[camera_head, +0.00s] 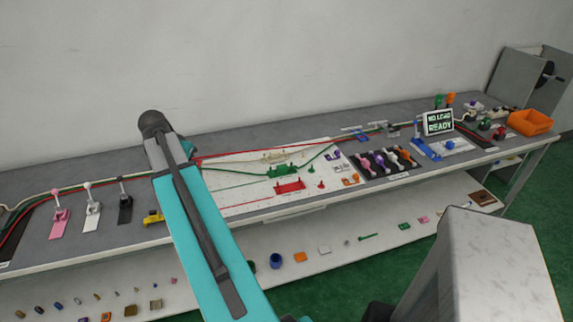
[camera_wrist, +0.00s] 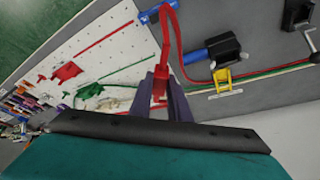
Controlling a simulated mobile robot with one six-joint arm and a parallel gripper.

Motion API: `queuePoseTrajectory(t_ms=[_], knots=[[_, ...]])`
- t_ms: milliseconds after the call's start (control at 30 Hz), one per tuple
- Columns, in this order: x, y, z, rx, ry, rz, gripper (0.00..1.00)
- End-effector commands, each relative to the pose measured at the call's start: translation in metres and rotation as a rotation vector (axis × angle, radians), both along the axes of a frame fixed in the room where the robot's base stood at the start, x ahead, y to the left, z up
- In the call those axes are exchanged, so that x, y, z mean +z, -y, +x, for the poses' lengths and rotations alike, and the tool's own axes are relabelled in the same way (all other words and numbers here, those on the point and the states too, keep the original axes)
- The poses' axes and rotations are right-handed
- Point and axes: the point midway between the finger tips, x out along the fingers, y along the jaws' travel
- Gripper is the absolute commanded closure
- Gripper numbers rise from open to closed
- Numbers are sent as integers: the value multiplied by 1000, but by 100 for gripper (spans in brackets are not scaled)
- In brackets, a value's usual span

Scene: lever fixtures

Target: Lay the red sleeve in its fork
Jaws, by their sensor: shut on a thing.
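In the wrist view my gripper (camera_wrist: 160,90) is shut on a red piece (camera_wrist: 161,75), which I take to be the red sleeve; the dark fingers cover part of it. A red cable (camera_wrist: 168,30) runs up from it and also bends right along the grey table. In the head view my arm hides the gripper and the held piece. A red holder (camera_head: 290,186) stands on the white board; it also shows at the left of the wrist view (camera_wrist: 67,72), apart from the gripper. I cannot tell whether it is the sleeve's fork.
A green holder (camera_head: 284,170) stands behind the red one on the white board (camera_head: 235,190). A yellow clamp (camera_wrist: 221,76) and a black block (camera_wrist: 226,48) with a blue cylinder (camera_wrist: 194,56) sit close to the gripper. Several levers (camera_head: 92,208) stand at the left.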

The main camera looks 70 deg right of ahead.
Motion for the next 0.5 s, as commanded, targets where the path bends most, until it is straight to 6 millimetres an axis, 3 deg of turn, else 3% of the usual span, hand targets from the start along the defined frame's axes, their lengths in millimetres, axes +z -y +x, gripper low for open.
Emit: queuePoseTrajectory(t_ms=[100,500], knots=[[-7,35,-31,-129,-2,1,100],[-29,126,-143,-537,-1,1,100]])
